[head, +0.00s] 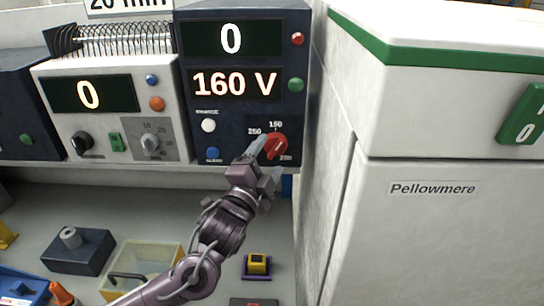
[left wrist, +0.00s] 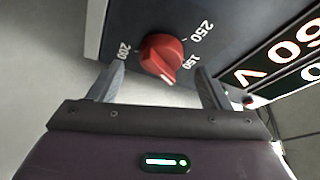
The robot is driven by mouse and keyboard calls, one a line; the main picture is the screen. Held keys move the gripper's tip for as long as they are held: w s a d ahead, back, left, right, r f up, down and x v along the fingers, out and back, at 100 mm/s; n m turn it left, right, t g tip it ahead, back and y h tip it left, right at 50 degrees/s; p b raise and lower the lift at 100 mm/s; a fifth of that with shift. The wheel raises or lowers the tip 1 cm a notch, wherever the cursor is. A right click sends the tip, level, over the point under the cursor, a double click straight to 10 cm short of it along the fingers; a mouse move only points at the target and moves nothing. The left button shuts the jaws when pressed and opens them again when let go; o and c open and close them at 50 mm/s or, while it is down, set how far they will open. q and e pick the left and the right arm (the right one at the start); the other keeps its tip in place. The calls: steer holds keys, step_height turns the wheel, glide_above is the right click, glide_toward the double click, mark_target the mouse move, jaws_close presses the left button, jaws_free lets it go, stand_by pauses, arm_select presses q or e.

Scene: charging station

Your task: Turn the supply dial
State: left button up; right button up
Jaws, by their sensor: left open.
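The supply dial is a red knob (head: 276,146) at the lower right of the dark blue supply unit (head: 190,100). Marks 250, 150 and 200 surround it, and the display (head: 236,83) above reads 160 V. In the left wrist view the red knob (left wrist: 162,55) sits between the two open fingers, and its pointer ridge lies nearer the 150 mark than the 200 mark. My left gripper (head: 262,152) is open in front of the knob and partly covers it in the head view; the same gripper (left wrist: 165,85) shows no clear contact with it. My right gripper is out of view.
A white unit (head: 110,75) with its own grey knob (head: 151,143) stands left of the supply unit. A white cabinet wall (head: 345,120) is close on the right. A clear bin (head: 150,255) and a small yellow block (head: 257,264) are on the bench below.

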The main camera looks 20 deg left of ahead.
arm_select(q)
steer(key=s, duration=0.1)
steer(key=s+b, duration=0.1)
steer(key=s, duration=0.2)
steer(key=shift+s+a+f, duration=0.25)
steer(key=shift+s+f, duration=0.05)
steer(key=shift+s, duration=0.05)
stand_by(0.4)
